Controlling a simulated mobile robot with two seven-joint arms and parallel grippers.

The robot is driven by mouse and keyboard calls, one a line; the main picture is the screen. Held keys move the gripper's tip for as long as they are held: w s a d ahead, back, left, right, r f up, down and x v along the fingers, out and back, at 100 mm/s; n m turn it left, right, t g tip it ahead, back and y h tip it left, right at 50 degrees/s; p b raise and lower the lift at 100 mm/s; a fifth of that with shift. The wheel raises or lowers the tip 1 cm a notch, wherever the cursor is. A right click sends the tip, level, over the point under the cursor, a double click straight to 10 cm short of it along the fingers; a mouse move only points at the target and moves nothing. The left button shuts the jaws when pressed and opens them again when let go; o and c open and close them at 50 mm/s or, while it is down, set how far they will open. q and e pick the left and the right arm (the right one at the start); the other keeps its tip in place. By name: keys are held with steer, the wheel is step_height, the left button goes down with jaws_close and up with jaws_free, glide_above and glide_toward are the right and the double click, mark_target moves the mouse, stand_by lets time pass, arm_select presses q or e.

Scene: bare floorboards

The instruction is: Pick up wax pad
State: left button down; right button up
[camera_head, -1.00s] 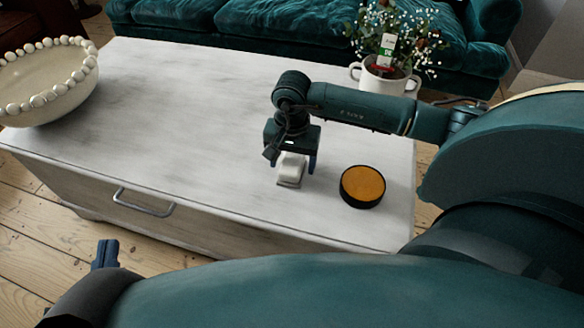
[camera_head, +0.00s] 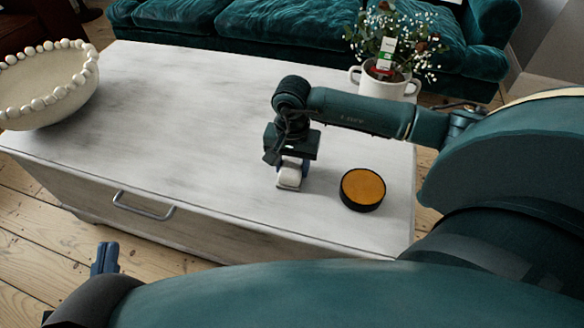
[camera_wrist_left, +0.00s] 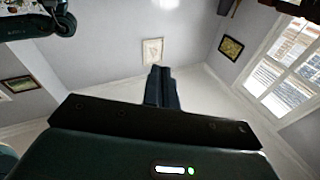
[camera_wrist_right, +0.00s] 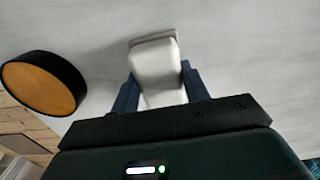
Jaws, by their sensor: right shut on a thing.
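The wax pad, a small white block with a flat greyish base (camera_head: 289,177), is on the pale table top near its front edge. In the right wrist view the wax pad (camera_wrist_right: 157,70) is between the two blue fingers. My right gripper (camera_head: 292,168) points down and is shut on the pad from both sides. The fingertips are partly hidden in the head view; I cannot tell whether the pad still touches the table. My left gripper (camera_head: 106,255) is off the table at the lower left, its fingers together and empty; they also show in the left wrist view (camera_wrist_left: 161,85).
A round black tin with an orange top (camera_head: 362,188) stands just right of the pad. A beaded bowl (camera_head: 45,85) is at the far left and a white flower pot (camera_head: 385,80) at the back right. The table top (camera_head: 190,120) between them is clear.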

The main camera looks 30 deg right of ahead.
mark_target(292, 164)
steer(key=shift+r, duration=0.15)
steer(key=shift+r, duration=0.4)
step_height(292, 164, up, 8)
steer(key=p, duration=0.2)
steer(key=shift+f+p, duration=0.1)
steer(key=shift+p, duration=0.3)
steer(key=shift+r, duration=0.6)
arm_select(q)
steer(key=shift+s+a+g+y, duration=0.1)
steer(key=shift+a+g+y, duration=0.3)
